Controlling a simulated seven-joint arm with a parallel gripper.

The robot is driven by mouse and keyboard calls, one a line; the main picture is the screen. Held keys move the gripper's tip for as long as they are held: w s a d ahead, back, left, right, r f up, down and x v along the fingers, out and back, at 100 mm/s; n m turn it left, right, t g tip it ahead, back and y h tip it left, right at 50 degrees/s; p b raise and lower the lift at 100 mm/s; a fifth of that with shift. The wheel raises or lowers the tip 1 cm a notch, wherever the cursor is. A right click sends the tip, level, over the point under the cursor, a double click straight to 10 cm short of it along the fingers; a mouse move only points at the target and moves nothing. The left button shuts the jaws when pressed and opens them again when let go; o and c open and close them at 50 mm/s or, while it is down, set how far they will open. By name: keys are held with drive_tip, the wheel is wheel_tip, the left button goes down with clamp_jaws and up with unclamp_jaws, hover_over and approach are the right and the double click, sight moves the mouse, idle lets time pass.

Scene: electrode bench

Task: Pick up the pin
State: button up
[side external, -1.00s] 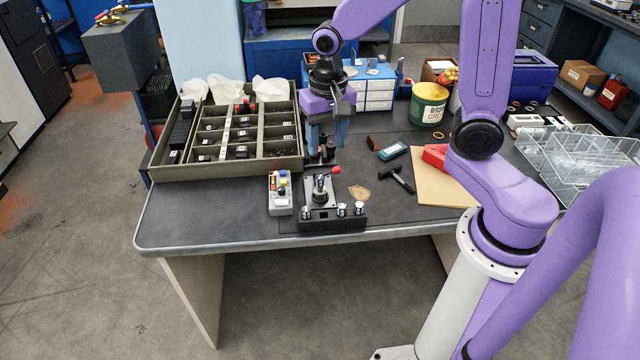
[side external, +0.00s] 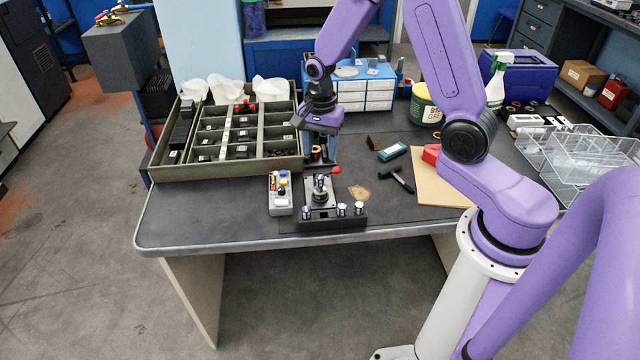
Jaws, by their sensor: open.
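Several small silver-topped pins, one of them the right-hand pin (side external: 359,208), stand upright in a dark block (side external: 333,222) at the table's front edge. I cannot tell which one the task means. Behind the block, a fixture plate (side external: 331,188) carries a silver upright piece (side external: 320,188). My gripper (side external: 321,150) is behind this fixture, beside the right side of the sectioned tray, tilted. It is apart from the pins in the block. Its fingers are small and hard to make out against a dark device with copper-coloured parts. I see nothing held.
A sectioned tray (side external: 172,175) fills the table's back left. A control box (side external: 280,194) stands left of the fixture, with a red ball knob (side external: 337,170) to the right. A hammer (side external: 402,180) and a cardboard sheet (side external: 433,190) lie right. The front left tabletop is clear.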

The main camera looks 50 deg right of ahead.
sight(320, 177)
wheel_tip(320, 177, down, 6)
drive_tip(key=shift+r, duration=0.15)
drive_tip(key=shift+w+d+f, duration=0.15)
drive_tip(key=shift+f, duration=1.25)
drive_tip(key=shift+w+d+f, duration=0.15)
drive_tip(key=shift+f, duration=1.2)
clamp_jaws()
